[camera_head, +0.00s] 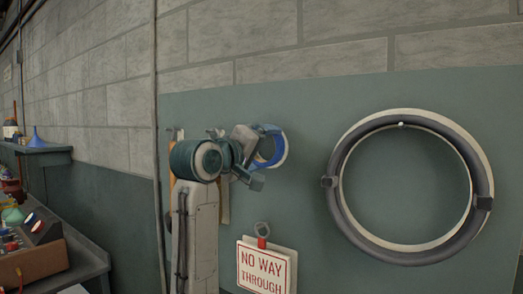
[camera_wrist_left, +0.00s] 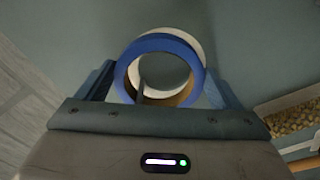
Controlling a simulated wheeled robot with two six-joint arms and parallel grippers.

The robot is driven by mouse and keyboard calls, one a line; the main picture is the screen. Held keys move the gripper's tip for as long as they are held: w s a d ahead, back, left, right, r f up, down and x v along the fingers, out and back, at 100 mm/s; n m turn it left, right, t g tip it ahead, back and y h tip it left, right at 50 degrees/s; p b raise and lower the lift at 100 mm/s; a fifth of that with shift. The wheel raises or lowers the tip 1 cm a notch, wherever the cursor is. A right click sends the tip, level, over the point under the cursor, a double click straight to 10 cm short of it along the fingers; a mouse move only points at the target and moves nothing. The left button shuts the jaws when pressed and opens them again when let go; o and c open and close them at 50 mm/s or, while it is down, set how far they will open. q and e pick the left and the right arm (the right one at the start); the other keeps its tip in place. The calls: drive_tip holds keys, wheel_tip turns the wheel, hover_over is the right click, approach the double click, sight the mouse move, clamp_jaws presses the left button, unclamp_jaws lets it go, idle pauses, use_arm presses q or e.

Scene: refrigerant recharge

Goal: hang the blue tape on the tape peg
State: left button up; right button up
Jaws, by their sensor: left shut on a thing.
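The blue tape (camera_head: 275,159) is a ring with a blue outer face and a pale side, held up close to the green wall panel. My left gripper (camera_head: 258,153) is shut on it, with one finger on each side. In the left wrist view the blue tape (camera_wrist_left: 160,43) sits between the two fingers of my left gripper (camera_wrist_left: 160,80). A thin dark bar (camera_wrist_left: 141,91) shows inside the tape's hole; I cannot tell whether it passes through. My left wrist hides part of the panel behind it. My right gripper is not in view.
A "NO WAY THROUGH" sign (camera_head: 264,270) hangs below the tape. A bench (camera_head: 85,262) with tools and a shelf (camera_head: 45,156) with a blue funnel (camera_head: 36,140) stand at the left.

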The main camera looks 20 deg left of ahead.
use_arm(q)
drive_tip(key=o, duration=0.8)
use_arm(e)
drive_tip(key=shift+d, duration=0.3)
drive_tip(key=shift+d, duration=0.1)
